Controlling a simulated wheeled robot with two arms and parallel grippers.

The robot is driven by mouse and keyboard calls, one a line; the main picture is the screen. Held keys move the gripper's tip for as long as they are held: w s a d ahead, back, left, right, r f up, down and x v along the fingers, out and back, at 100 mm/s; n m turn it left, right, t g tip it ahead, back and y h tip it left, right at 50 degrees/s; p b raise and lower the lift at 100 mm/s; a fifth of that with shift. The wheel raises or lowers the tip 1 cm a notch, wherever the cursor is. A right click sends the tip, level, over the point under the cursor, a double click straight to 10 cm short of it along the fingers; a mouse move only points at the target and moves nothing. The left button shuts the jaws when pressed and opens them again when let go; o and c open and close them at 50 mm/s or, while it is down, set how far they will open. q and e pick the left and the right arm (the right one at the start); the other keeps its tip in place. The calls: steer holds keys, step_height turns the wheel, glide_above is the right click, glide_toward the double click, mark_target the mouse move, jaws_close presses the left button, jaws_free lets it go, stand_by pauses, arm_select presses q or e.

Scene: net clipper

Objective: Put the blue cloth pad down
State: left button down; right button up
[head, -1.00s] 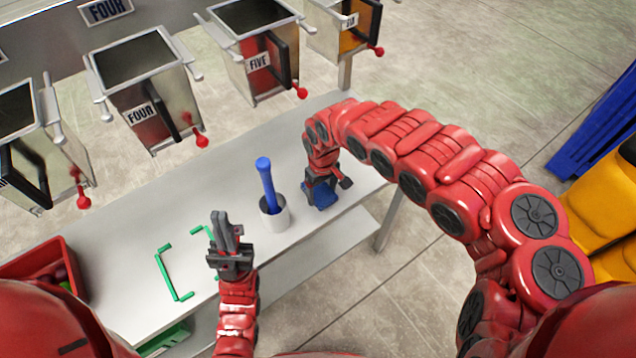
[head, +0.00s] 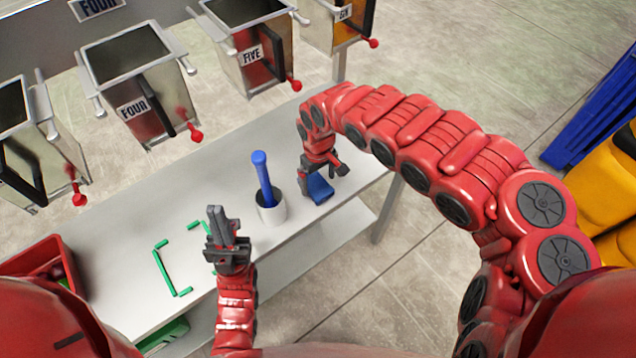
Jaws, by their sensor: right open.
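The blue cloth pad (head: 319,189) lies on the pale table near its right end, to the right of the white cup.
A white cup (head: 271,208) with a blue-handled tool (head: 263,178) stands between my grippers. Green corner marks (head: 160,268) lie on the table (head: 120,270). A red bin (head: 45,262) is at the left. Metal hoppers with red-knobbed levers, including FOUR (head: 137,105) and FIVE (head: 250,60), hang behind.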

mark_target(319, 186)
step_height(319, 186, up, 5)
steer(key=shift+w+d+f+p, duration=0.1)
steer(key=shift+w+f+p, duration=0.05)
steer(key=shift+p, duration=0.35)
step_height(319, 186, up, 5)
steer(key=p, duration=0.4)
steer(key=shift+p, duration=0.4)
steer(key=shift+s, duration=0.2)
